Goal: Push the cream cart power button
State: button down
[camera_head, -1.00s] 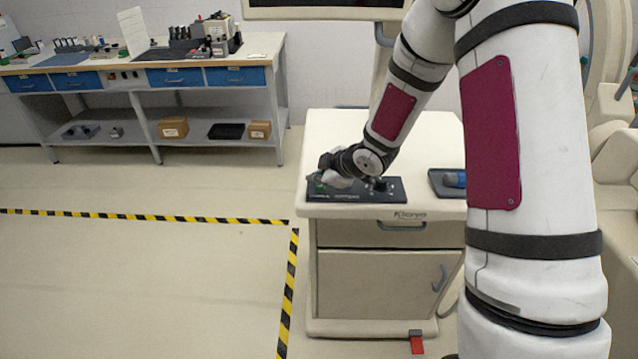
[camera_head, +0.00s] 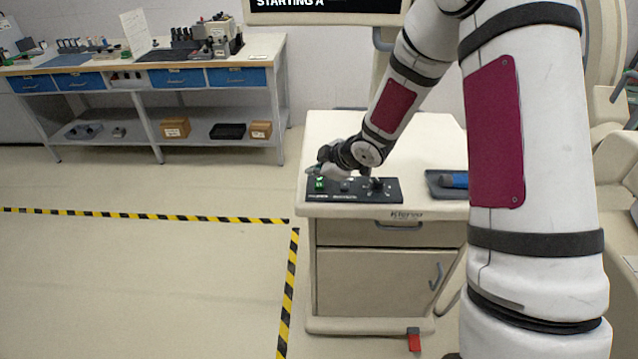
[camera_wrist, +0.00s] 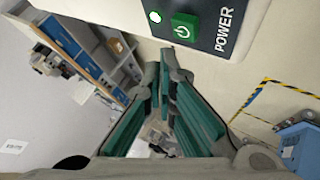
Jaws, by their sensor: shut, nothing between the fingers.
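The cream cart (camera_head: 335,232) stands in the middle of the head view with a black control panel (camera_head: 354,197) on its top. The green power button (camera_head: 319,184) is at the panel's left end. In the wrist view the power button (camera_wrist: 184,28) is a green square with a white power symbol, beside a lit indicator (camera_wrist: 155,17) and the word POWER. My gripper (camera_wrist: 160,68) is shut and empty, its fingertips a little below the button in that view and apart from it. In the head view it is above the panel's back left. The screen above the cart reads "STARTING A".
A dark tray (camera_head: 440,186) with a blue item (camera_head: 455,180) lies at the right of the cart top. A workbench (camera_head: 160,70) stands at the back left. Striped floor tape (camera_head: 140,215) crosses the open floor at left.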

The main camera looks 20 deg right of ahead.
notch_tip(320, 180, up, 5)
jog(key=p, duration=0.2)
jog(key=shift+f+p, duration=0.1)
jog(key=shift+p, duration=0.3)
notch_tip(320, 180, up, 10)
jog(key=m+h, duration=0.3)
send_over(318, 186)
jog(key=s+d, duration=0.3)
jog(key=s, duration=0.1)
jog(key=s+d+r+m+h, duration=0.3)
jog(key=s+r+m, duration=0.2)
jog(key=s+r, duration=0.5)
jog(key=s+a+r+m+g+y, duration=0.1)
jog(key=s+a+m, duration=0.1)
jog(key=s, duration=1)
jog(key=s+a+r+m+g+y+b, duration=0.1)
jog(key=s+a+m, duration=0.2)
jog(key=s, duration=0.9)
jog(key=shift+s+a+m+g, duration=0.15)
jog(key=shift+a+m+g, duration=0.1)
jog(key=shift+m+g, duration=0.15)
